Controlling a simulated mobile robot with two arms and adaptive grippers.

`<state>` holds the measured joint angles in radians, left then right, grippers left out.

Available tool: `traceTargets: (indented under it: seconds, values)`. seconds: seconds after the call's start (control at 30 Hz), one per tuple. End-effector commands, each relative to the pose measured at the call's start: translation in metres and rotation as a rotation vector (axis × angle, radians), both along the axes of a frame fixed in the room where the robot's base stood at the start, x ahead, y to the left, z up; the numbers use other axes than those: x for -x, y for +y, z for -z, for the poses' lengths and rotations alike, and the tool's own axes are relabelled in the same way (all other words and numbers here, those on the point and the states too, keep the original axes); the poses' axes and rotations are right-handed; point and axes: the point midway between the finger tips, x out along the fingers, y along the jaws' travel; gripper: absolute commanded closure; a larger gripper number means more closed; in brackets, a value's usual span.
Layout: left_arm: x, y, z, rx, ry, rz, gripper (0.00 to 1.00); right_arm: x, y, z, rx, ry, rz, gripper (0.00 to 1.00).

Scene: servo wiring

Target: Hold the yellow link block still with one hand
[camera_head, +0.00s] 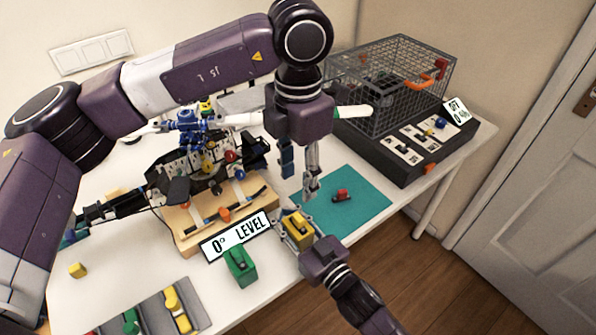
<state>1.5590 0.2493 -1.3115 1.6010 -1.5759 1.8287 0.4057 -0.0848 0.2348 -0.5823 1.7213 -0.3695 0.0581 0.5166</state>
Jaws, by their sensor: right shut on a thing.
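The yellow link block (298,228) is at the front edge of the table, right of the "0° LEVEL" sign. My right gripper (297,233), coming in from the lower right, is shut on it, with a finger on either side. The block's underside is hidden. My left gripper (300,187) hangs above the near left part of the teal mat, pointing down. Its fingers are apart, and I see nothing between them. It is above and behind the yellow block, clear of it in the picture.
A red part (342,195) lies on the teal mat (365,205). The sign (236,237) and a green block (240,266) stand left of the yellow block. A wire cage (385,85) on a black base is at the back right. A wooden fixture (185,222) crowds the middle.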

Motion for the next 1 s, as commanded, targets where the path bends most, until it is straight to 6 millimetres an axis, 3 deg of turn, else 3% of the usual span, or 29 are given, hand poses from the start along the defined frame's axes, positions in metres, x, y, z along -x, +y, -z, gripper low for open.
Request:
traceTargets:
  seconds: [0.53,0.73,1.0]
  values:
    - [0.001,0.001,0.094,-0.001,0.002,-0.003,0.61,0.0,0.0,0.0,0.001,0.001,0.0,1.0]
    - [0.0,0.001,0.111,0.0,0.0,-0.004,0.61,0.0,0.0,0.001,0.001,0.001,0.0,1.0]
    - [0.0,0.001,0.114,0.001,-0.001,-0.003,0.61,0.0,0.0,0.001,0.001,0.001,0.0,1.0]
